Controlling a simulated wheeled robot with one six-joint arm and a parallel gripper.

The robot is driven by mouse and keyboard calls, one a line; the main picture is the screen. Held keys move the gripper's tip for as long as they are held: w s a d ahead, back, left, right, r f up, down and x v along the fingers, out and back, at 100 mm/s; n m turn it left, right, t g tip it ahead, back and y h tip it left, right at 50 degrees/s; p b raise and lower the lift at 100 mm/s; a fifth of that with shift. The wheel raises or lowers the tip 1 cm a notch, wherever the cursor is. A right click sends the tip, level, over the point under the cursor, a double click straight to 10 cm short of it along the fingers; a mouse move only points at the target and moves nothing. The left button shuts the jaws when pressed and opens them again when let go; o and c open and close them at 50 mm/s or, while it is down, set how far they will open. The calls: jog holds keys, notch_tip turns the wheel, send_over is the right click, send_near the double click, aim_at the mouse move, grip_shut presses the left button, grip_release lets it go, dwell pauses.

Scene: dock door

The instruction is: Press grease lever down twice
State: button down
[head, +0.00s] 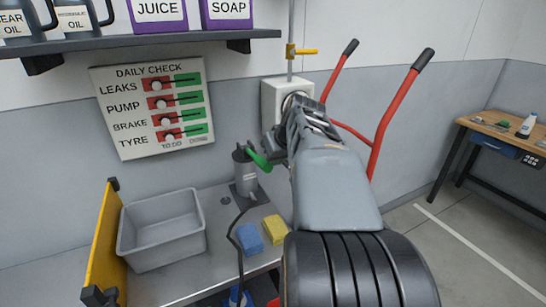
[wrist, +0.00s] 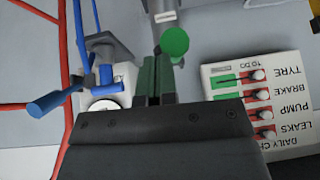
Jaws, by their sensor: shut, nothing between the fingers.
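The grease pump (head: 245,178) is a grey cylinder standing on the bench by the wall. Its green grease lever (head: 259,161) sticks out to the right and slopes down toward my gripper. My gripper (head: 272,150) is shut and empty, just right of the lever's end; my arm hides part of it in the head view. In the wrist view the round green lever end (wrist: 175,42) is just beyond and slightly right of the fingertips (wrist: 157,60). I cannot tell whether they touch. Part of the pump body (wrist: 166,12) shows at the top of the wrist view.
A grey bin (head: 162,230), blue sponge (head: 250,238) and yellow sponge (head: 274,230) lie on the bench. The daily check board (head: 152,105) hangs behind. A red hand truck (head: 390,115) stands right. A blue-handled valve (wrist: 48,106) is left in the wrist view.

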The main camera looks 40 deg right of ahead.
jog(key=v, duration=0.9)
jog(key=shift+s+p, duration=0.25)
jog(key=shift+p, duration=0.05)
jog(key=shift+a+f, duration=0.1)
dwell(0.4)
jog(key=a+f+m+g+p, duration=0.2)
jog(key=a+f+m+p, duration=0.15)
jog(key=a+f, duration=0.4)
jog(key=s+a+f+n+p, duration=0.2)
jog(key=a+n+p, duration=0.1)
jog(key=a, duration=0.3)
jog(key=s+a+f+n+g+p, duration=0.1)
jog(key=a+n+p, duration=0.2)
jog(key=a, duration=0.4)
jog(key=shift+s+a+f+y, duration=0.15)
jog(key=shift+s+f+y, duration=0.25)
